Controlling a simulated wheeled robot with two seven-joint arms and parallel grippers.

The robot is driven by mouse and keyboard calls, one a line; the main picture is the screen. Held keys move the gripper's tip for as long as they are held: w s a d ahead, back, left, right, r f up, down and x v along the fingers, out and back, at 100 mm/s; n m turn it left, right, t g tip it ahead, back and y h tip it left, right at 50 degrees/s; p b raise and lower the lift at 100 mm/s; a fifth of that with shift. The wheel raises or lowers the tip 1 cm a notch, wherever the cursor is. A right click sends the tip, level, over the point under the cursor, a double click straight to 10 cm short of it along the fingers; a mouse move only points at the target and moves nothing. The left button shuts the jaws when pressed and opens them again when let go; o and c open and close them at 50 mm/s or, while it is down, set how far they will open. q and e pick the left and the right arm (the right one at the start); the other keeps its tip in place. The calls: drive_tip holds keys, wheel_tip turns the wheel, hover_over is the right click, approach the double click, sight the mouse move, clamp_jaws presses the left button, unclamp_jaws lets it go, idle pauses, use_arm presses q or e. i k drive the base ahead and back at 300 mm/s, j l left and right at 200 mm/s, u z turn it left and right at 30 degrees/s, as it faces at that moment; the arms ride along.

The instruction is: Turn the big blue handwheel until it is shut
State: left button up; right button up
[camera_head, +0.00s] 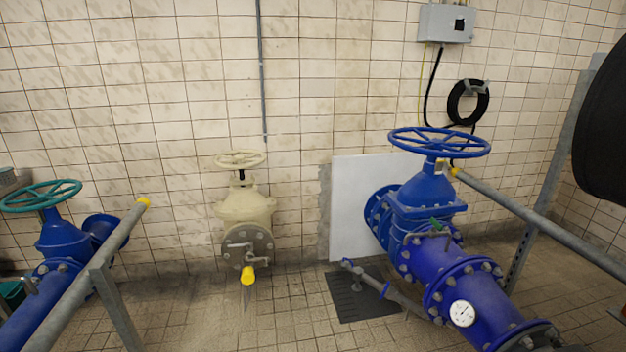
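The big blue handwheel (440,142) lies level on top of a blue gate valve (427,195) at the right of the head view. Its spokes and rim show whole, with nothing touching it. The valve sits on a thick blue pipe (455,272) that runs toward the lower right. How far the valve is turned cannot be told. Neither of my grippers shows in the head view.
A grey rail (540,222) with a yellow end passes right of the valve. Another rail (85,265) stands left, near a teal handwheel (40,195). A cream valve (243,207) stands by the wall. Tiled floor between is mostly clear, with a dark mat (352,301).

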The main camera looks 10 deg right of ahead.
sight(433, 147)
drive_tip(key=i+l+z, duration=0.1)
drive_tip(key=i+z, duration=0.2)
drive_tip(key=i, duration=0.2)
drive_tip(key=i+z, duration=0.3)
drive_tip(key=i, duration=0.25)
drive_tip(key=i+j+z, duration=0.15)
drive_tip(key=i+z, duration=0.15)
drive_tip(key=i, duration=0.2)
drive_tip(key=i+j+z, duration=0.3)
drive_tip(key=i, duration=0.2)
